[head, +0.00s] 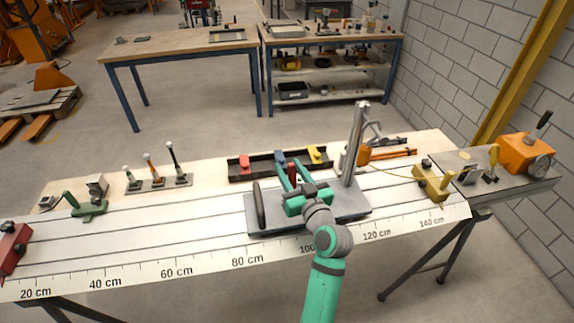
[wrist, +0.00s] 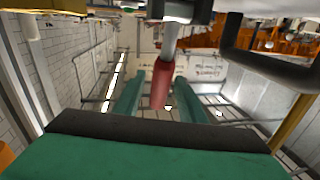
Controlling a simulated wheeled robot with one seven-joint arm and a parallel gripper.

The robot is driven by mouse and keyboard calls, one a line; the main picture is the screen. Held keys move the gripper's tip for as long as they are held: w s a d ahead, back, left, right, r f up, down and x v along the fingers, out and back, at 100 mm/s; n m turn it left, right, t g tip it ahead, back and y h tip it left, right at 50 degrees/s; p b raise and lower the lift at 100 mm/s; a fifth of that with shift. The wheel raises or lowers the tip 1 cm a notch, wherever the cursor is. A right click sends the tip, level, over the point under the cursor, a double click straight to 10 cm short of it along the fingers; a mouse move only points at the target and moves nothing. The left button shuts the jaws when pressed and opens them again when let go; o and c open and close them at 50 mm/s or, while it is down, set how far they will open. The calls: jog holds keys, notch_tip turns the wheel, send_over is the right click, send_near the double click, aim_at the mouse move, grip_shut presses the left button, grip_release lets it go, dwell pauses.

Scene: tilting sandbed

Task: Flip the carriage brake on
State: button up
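The carriage is a grey plate (head: 345,207) lying across the rails, with a tall metal post (head: 355,145) at its right and a black upright handle (head: 259,204) at its left. My gripper (head: 292,174) is over the plate, its green fingers apart and pointing away from the head camera. The lever looks like the brake, but no label shows. In the head view my gripper mostly hides it.
A dark tray (head: 240,176) with red, blue and yellow pieces is behind the carriage. Several small levers (head: 150,170) stand at the left. A yellow block (head: 432,182) and an orange box (head: 525,152) are at the right. The rails left of the carriage are mostly clear.

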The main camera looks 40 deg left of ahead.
jog(key=shift+x, duration=1.2)
